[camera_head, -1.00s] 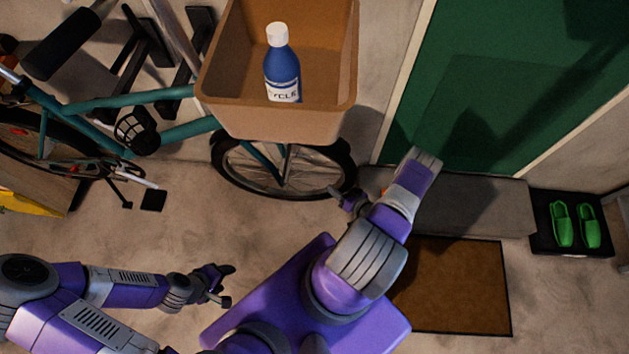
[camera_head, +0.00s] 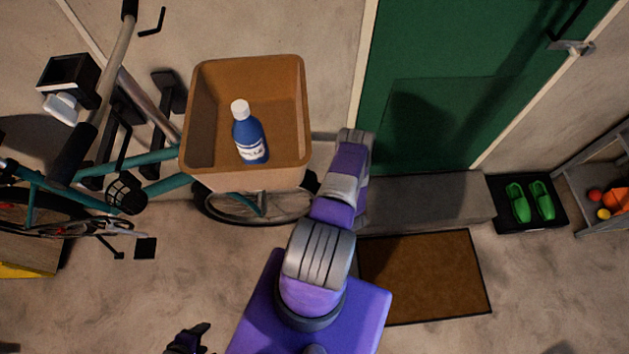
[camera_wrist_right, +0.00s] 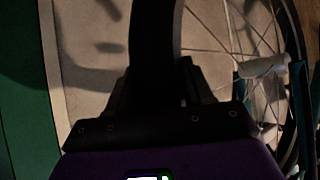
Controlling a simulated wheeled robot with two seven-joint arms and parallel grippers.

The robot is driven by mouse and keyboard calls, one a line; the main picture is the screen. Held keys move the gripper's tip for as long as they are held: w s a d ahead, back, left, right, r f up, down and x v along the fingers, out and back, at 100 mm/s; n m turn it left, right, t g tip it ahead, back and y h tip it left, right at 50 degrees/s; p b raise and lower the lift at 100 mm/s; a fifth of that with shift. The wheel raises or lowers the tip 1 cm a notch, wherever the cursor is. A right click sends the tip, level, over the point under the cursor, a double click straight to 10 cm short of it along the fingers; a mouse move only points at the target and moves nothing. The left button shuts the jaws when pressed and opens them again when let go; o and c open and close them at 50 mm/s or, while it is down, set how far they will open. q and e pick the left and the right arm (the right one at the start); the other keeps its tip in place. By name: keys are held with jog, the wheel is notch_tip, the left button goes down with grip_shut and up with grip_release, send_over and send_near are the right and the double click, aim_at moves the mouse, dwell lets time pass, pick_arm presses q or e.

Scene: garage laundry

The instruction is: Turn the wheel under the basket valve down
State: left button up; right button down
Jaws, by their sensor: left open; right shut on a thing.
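The bicycle's front wheel (camera_head: 258,207) stands under the brown basket (camera_head: 290,70), its upper part hidden by the basket. In the right wrist view, the wheel's dark tyre (camera_wrist_right: 155,35) runs between the fingers of my right gripper (camera_wrist_right: 157,88), which is shut on it. Spokes (camera_wrist_right: 225,45) and a pale hub (camera_wrist_right: 263,66) show to the right. In the head view, my right arm reaches to the wheel's right side and hides that gripper. I cannot make out the valve. My left gripper (camera_head: 188,340) is open and empty, low at the picture's bottom edge.
A blue bottle (camera_head: 249,137) stands in the basket. A grey step (camera_head: 430,200) lies before the green door (camera_head: 450,90), with a brown mat (camera_head: 425,275) in front. Green shoes (camera_head: 530,202) sit on a black tray to the right. The floor left of my base is clear.

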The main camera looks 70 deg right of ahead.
dwell(0.4)
jog(key=c, duration=0.5)
grip_release()
jog(key=shift+c, duration=0.2)
jog(key=p+v, duration=0.1)
jog(key=v, duration=0.6)
jog(key=shift+s+r, duration=0.2)
jog(key=shift+r, duration=0.05)
jog(key=shift+a, duration=0.1)
